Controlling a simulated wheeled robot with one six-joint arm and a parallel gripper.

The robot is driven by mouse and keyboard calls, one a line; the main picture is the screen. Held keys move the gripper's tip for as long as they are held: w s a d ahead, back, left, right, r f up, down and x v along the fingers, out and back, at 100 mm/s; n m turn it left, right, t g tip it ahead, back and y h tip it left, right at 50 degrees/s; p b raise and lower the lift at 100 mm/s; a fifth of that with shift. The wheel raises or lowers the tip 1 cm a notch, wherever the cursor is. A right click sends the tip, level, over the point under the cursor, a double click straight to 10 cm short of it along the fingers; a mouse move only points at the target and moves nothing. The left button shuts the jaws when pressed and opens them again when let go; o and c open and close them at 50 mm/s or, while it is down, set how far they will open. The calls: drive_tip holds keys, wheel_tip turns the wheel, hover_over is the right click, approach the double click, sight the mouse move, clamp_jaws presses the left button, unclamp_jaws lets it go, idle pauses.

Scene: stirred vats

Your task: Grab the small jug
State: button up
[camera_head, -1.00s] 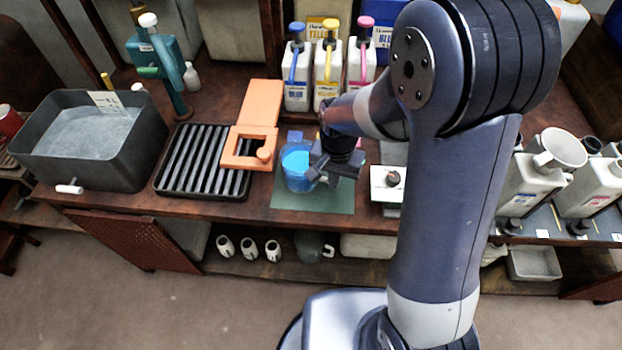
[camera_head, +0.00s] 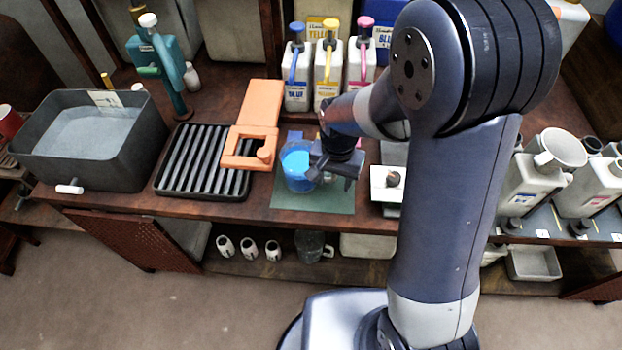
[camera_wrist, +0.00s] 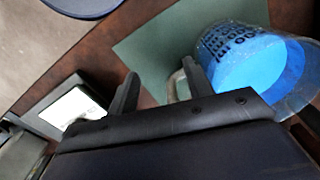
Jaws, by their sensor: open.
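The small jug (camera_head: 297,168) is clear and holds bright blue liquid. It stands on the green mat (camera_head: 318,201) on the bench. In the wrist view the jug (camera_wrist: 250,62) is at the upper right, with dark printed marks on its wall and its handle (camera_wrist: 178,84) towards my gripper. My gripper (camera_head: 325,172) is just right of the jug, partly in front of it. In the wrist view my gripper (camera_wrist: 160,90) is open, with the handle near the right finger. I cannot tell whether the handle lies fully between the fingers.
An orange stand (camera_head: 250,147) and a black ribbed rack (camera_head: 200,165) are left of the jug. Pump bottles (camera_head: 327,75) stand behind it. A white-topped device (camera_head: 388,180) is right of the mat. A grey basin (camera_head: 80,180) is far left.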

drive_tip(key=o, duration=0.3)
drive_tip(key=shift+o, duration=0.2)
